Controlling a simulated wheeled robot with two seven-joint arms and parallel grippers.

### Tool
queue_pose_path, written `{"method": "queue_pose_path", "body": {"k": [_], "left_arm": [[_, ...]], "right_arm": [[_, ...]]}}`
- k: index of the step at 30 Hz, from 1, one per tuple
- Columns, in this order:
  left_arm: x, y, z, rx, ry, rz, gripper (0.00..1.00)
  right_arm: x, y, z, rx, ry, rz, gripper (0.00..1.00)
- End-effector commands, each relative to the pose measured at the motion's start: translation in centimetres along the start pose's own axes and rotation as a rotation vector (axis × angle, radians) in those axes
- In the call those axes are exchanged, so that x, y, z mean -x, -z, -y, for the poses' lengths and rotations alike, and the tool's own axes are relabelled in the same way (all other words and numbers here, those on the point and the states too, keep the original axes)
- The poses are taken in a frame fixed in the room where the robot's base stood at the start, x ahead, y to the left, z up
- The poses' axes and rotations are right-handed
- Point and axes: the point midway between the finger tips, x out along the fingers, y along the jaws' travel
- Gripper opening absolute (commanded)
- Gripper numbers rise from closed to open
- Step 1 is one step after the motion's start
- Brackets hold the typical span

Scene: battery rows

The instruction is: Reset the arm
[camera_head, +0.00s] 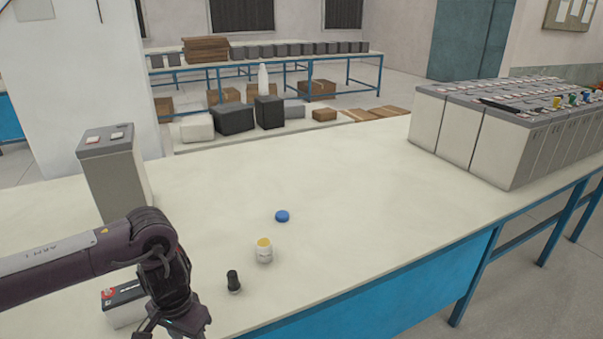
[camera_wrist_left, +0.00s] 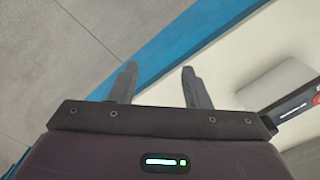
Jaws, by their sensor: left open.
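My left arm comes in from the left in the head view. Its gripper (camera_head: 172,328) hangs low near the table's front edge, partly cut off by the bottom of the picture. In the left wrist view the two fingers of the left gripper (camera_wrist_left: 158,85) stand apart with nothing between them. They are over the table's blue edge and the grey floor. The right gripper is in neither view.
On the pale table (camera_head: 340,190) are a small black-and-white battery (camera_head: 122,306) beside my gripper, a black bottle (camera_head: 233,283), a white jar (camera_head: 264,251), a blue lid (camera_head: 282,216) and a tall grey battery (camera_head: 113,172). Battery rows (camera_head: 500,135) fill the right.

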Motion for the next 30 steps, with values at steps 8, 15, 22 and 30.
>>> {"method": "queue_pose_path", "body": {"k": [8,15,22,30], "left_arm": [[-1.9,2.6,-3.0,-0.084,-0.098,-0.058,0.43],[-4.3,6.0,-6.8,-0.175,-0.223,-0.153,0.43],[-8.2,10.3,-11.6,-0.250,-0.383,-0.320,0.43],[-19.1,13.3,-13.6,-0.162,-0.466,-0.601,0.43]], "right_arm": [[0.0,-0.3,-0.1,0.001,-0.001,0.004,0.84],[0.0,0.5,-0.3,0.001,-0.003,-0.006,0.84],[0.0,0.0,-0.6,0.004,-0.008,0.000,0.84],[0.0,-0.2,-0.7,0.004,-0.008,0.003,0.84]]}}
